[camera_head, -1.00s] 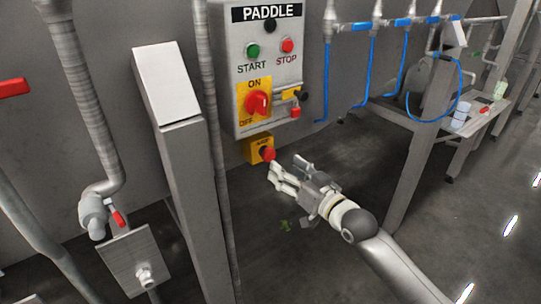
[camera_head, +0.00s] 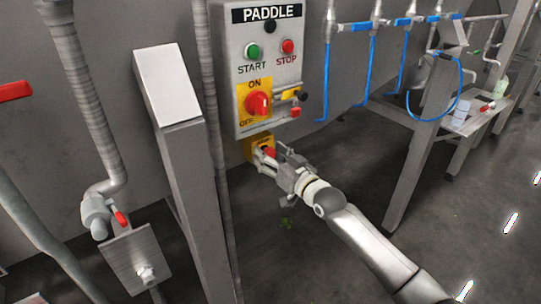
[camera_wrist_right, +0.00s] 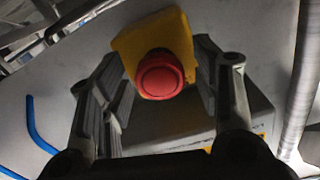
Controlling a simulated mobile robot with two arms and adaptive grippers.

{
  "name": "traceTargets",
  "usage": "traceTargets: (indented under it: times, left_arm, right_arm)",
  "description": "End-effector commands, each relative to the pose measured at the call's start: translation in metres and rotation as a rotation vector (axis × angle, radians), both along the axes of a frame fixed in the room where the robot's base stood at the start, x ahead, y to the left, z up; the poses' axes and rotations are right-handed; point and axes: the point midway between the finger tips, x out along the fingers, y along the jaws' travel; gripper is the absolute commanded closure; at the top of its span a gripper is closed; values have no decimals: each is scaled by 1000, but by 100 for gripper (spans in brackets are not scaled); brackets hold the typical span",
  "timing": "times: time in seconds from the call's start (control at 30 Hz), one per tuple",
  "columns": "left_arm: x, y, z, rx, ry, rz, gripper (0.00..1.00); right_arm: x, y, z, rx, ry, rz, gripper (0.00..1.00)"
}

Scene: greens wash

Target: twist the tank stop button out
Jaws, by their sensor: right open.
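The red stop button (camera_head: 268,153) sits on a small yellow box (camera_head: 252,153) below the paddle control panel (camera_head: 229,92). In the right wrist view the round red button (camera_wrist_right: 160,76) faces the camera on its yellow box (camera_wrist_right: 128,45). My right gripper (camera_head: 271,155) is open, with its fingers at the two sides of the button. In the right wrist view the fingers of the gripper (camera_wrist_right: 160,88) stand apart, and gaps show between them and the button. In the head view the fingers partly cover the button and box. My left gripper is in neither view.
The panel carries a green start button (camera_head: 253,51), a red stop button (camera_head: 287,46) and a red rotary switch (camera_head: 257,103). A grey post (camera_head: 185,170) stands left of the panel. Blue hoses (camera_head: 371,70) hang at the right. The floor (camera_head: 300,265) in front is open.

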Motion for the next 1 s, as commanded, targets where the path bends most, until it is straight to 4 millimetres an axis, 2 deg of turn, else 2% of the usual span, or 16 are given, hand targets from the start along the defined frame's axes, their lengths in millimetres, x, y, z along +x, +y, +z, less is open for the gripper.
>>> traceTargets:
  times: [0.03,0.4,0.67,1.0]
  left_arm:
    - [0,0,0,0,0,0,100]
    - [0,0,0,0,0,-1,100]
    - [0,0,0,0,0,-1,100]
    - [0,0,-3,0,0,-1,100]
  right_arm:
    - [0,0,0,0,0,0,43]
    - [0,0,0,0,0,0,89]
    - [0,0,0,28,20,0,89]
    - [0,0,-1,199,145,0,89]
